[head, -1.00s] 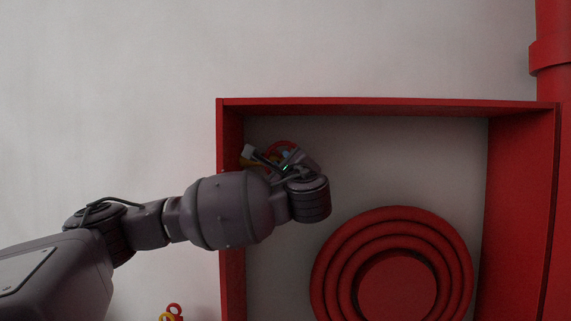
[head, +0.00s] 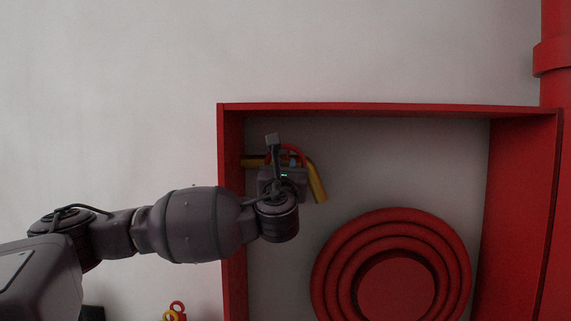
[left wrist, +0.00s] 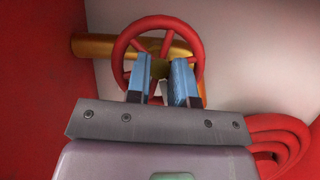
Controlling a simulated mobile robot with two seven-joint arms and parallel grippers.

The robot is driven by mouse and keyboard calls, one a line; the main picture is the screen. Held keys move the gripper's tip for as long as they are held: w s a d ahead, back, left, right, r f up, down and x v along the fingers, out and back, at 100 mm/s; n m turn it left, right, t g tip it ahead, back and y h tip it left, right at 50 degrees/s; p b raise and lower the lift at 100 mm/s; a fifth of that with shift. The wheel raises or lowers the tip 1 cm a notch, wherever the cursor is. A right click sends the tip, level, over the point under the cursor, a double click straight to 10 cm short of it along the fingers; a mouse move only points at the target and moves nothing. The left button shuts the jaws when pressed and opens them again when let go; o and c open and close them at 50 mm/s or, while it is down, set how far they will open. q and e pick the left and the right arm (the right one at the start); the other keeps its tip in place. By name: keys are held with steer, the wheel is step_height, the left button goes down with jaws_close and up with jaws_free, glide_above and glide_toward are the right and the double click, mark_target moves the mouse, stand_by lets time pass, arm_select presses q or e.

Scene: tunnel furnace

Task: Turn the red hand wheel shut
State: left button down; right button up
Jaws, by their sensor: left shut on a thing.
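The red hand wheel (left wrist: 122,46) sits on a yellow pipe (left wrist: 90,46) in the left wrist view, with the two blue fingertips of my left gripper (left wrist: 161,80) over its lower half. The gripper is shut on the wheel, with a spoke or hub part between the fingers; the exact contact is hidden. In the head view the wheel (head: 298,152) shows only in part behind my left gripper (head: 285,165), in the upper left of the red cabinet. The yellow pipe (head: 317,182) bends down to the right of it. My right gripper is out of view.
The red cabinet (head: 390,109) frames the wheel, its left wall (head: 232,150) close beside my gripper. A coiled red hose (head: 340,240) fills the lower right of the cabinet. A red pipe (head: 554,55) runs at the far right. A small red-and-yellow item (head: 176,311) shows at the bottom.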

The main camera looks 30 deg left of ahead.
arm_select(q)
steer(key=m+h, duration=0.2)
steer(key=m, duration=0.2)
steer(key=shift+m+t+p, duration=0.3)
steer(key=shift+t+p, duration=0.1)
steer(key=shift+h, duration=0.3)
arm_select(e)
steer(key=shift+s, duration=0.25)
arm_select(q)
steer(key=shift+m, duration=0.5)
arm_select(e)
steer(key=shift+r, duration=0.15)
arm_select(q)
steer(key=c, duration=1.3)
jaws_free()
steer(key=shift+s, duration=0.1)
